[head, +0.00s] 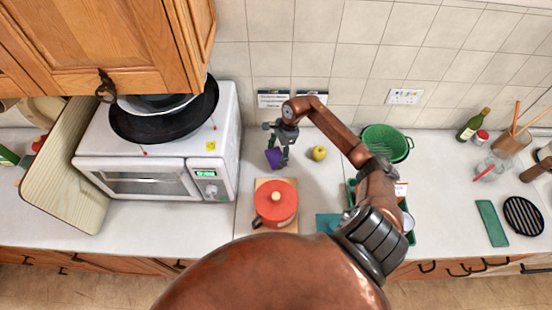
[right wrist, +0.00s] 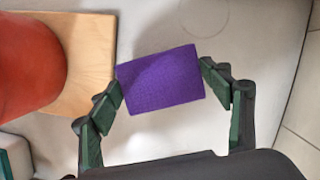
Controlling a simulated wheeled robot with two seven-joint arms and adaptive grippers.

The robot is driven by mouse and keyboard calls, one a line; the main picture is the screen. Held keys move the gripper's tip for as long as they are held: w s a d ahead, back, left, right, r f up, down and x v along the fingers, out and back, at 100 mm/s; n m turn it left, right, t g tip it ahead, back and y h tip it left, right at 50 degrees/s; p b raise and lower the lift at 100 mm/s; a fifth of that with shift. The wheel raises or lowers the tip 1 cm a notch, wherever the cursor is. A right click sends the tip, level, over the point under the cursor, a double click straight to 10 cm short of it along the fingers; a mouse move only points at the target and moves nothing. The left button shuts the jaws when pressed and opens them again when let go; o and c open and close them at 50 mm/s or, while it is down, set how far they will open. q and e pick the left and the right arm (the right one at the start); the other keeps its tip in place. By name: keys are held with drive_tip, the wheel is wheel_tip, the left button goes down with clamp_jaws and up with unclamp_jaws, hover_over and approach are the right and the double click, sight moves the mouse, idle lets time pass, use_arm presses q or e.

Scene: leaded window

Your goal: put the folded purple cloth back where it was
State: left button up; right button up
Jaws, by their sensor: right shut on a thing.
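The folded purple cloth (head: 273,158) is a small flat rectangle. It is in my right gripper (head: 279,146), behind the red pot and close to the microwave's right side. In the right wrist view the cloth (right wrist: 160,82) spans the space between the two green-padded fingers, with one finger at each short side. My right gripper (right wrist: 162,84) is shut on it. The cloth is over the white counter; I cannot tell whether it touches the surface. My left gripper is not in view.
A red pot (head: 275,202) stands on a wooden board (head: 290,229) just in front. A microwave (head: 158,150) with pans on top is at the left. A yellow fruit (head: 319,153) and a green colander (head: 386,142) lie to the right. Bare counter (head: 330,182) lies between.

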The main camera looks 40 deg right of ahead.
sight(277, 156)
wheel_tip(277, 156, down, 3)
drive_tip(key=shift+s+f+p, duration=0.1)
drive_tip(key=shift+p, duration=0.25)
drive_tip(key=shift+f, duration=0.15)
drive_tip(key=o, duration=1.1)
drive_tip(key=shift+r, duration=0.25)
drive_tip(key=b+v, duration=0.3)
drive_tip(key=v, duration=0.9)
